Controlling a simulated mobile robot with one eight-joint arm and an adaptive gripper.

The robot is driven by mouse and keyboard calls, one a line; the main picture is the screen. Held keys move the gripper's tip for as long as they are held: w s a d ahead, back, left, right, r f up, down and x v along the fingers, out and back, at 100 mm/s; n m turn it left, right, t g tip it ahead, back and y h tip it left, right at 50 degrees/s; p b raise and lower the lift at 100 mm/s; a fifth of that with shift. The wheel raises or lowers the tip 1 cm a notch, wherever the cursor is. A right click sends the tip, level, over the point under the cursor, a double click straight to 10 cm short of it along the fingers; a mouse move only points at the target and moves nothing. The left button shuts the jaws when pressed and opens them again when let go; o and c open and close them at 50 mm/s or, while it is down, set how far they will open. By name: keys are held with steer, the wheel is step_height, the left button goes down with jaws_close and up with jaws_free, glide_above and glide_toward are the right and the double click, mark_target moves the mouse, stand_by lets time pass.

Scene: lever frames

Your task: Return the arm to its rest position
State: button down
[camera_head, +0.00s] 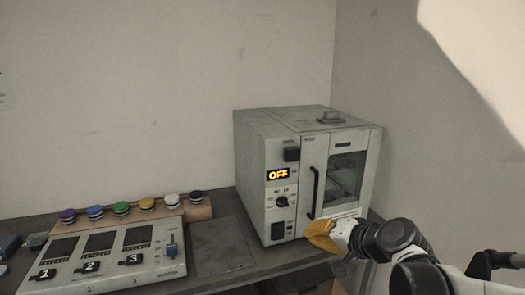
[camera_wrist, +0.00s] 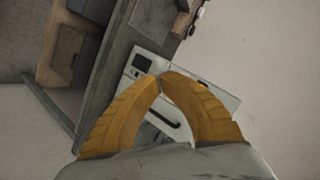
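My gripper (camera_head: 318,236) shows in the head view as yellow fingers in front of the oven's lower front, near the foot of the door handle. In the wrist view its two yellow fingers (camera_wrist: 162,76) meet at the tips, with nothing seen between the tips. My white and black arm (camera_head: 400,245) reaches in from the lower right. The grey oven (camera_head: 282,220) stands on the bench, its display (camera_head: 279,175) reads OFF, and its door (camera_head: 348,175) looks closed. Whether the fingers touch the oven cannot be told.
A control panel (camera_head: 160,262) with three numbered switches stands at the left on the dark bench (camera_head: 225,275). Several coloured knobs (camera_head: 146,204) sit on a wooden strip behind it. Walls close off the back and right. A flat dark plate (camera_head: 218,246) lies between panel and oven.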

steer(key=s+d+f+n+g+h, duration=0.1)
steer(key=s+d+f+n+h, duration=0.1)
steer(key=s, duration=0.8)
steer(key=s+d+f+n+g+h, duration=0.1)
steer(key=s+d+n+g+h, duration=0.1)
steer(key=s, duration=0.9)
steer(key=shift+d+f+n+h, duration=0.4)
steer(key=shift+d+n+h, duration=0.45)
steer(key=shift+h, duration=0.25)
